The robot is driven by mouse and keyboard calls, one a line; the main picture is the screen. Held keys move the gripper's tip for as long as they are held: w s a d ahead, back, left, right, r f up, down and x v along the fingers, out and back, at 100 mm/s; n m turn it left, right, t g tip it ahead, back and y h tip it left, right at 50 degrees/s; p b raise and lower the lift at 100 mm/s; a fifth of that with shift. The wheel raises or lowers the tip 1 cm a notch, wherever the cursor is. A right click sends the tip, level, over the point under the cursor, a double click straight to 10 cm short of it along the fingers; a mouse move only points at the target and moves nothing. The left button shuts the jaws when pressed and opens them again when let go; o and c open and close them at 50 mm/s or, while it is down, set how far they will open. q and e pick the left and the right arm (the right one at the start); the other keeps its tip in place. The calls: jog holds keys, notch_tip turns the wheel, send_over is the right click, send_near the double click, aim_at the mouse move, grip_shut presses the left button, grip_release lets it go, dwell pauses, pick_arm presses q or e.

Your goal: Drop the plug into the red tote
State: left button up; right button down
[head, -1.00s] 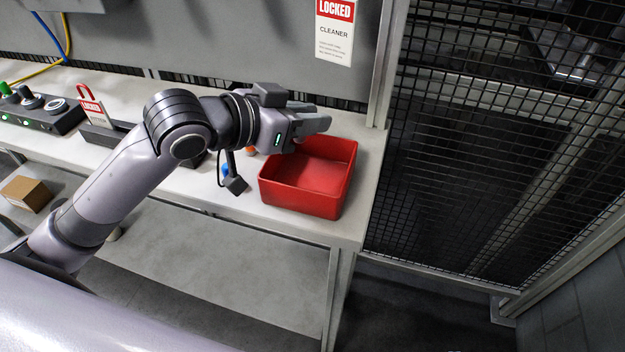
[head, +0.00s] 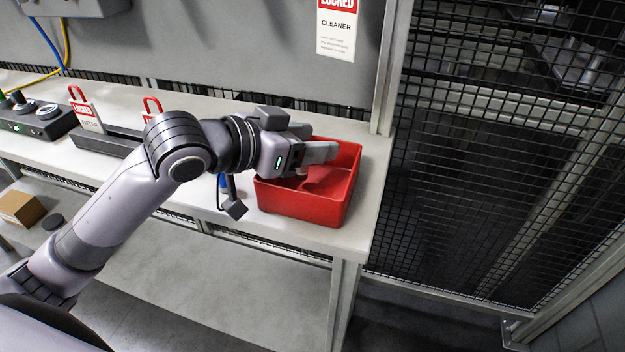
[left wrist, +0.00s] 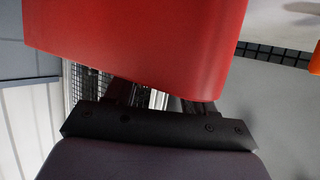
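The red tote (head: 300,206) stands on the bench near its right end. My left gripper (head: 318,141) reaches over its left and back part, with the fingers pointing right. The two fingers look spread apart, with a gap between them. A small pale shape (head: 300,172) shows just under the gripper at the tote's opening; I cannot tell whether it is the plug. In the left wrist view the tote's red wall (left wrist: 150,45) fills the top and hides the fingertips. My right gripper is not in view.
A blue item (head: 223,182) is partly hidden behind my wrist, left of the tote. A dark rack with red lockout tags (head: 88,113) and a control box (head: 38,122) are farther left. A mesh fence (head: 470,170) stands right of the bench.

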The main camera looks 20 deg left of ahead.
pick_arm(q)
jog(key=shift+s, duration=0.1)
jog(key=shift+s+a+r, duration=0.15)
jog(key=shift+s+a, duration=0.1)
jog(key=v, duration=0.6)
jog(key=shift+s, duration=0.15)
